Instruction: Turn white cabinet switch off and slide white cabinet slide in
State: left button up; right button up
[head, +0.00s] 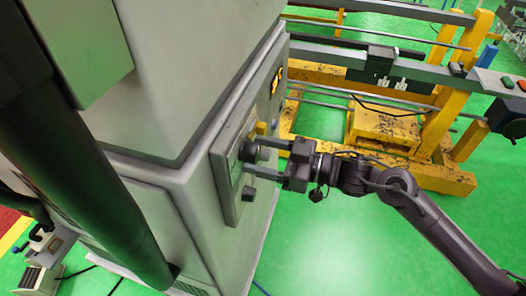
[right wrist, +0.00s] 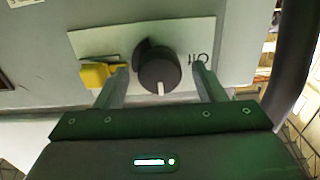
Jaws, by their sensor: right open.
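The white cabinet (head: 185,110) fills the middle of the head view, with a grey panel (head: 228,212) on its right face. In the right wrist view, a round black switch knob (right wrist: 159,72) sits on a pale plate (right wrist: 193,42) marked "Off" upside down. Its white mark points toward my gripper. My right gripper (head: 254,156) is open at the panel; in the right wrist view, its fingers (right wrist: 160,82) stand either side of the knob. Contact cannot be told. A yellow part (right wrist: 100,75) lies beside the left finger. I cannot identify the slide. My left gripper is not visible.
A yellow frame (head: 450,120) with grey rails stands behind and right of the cabinet. A dark box with sockets (head: 385,68) hangs on a rail. Green floor (head: 330,235) is open below my right arm. A dark tube crosses the left side.

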jog(key=c, duration=1)
jog(key=shift+o, duration=0.2)
jog(key=shift+f+n+b, duration=0.15)
jog(key=shift+n+b, duration=0.55)
jog(key=shift+b, duration=0.1)
jog(key=n+b, duration=1.4)
jog(key=b, duration=0.2)
jog(key=shift+f, duration=0.15)
jog(key=shift+r+n+b, duration=0.2)
jog(key=shift+n+b, duration=1.1)
jog(key=shift+b, duration=0.35)
jog(key=o, duration=1)
jog(key=shift+c, duration=0.2)
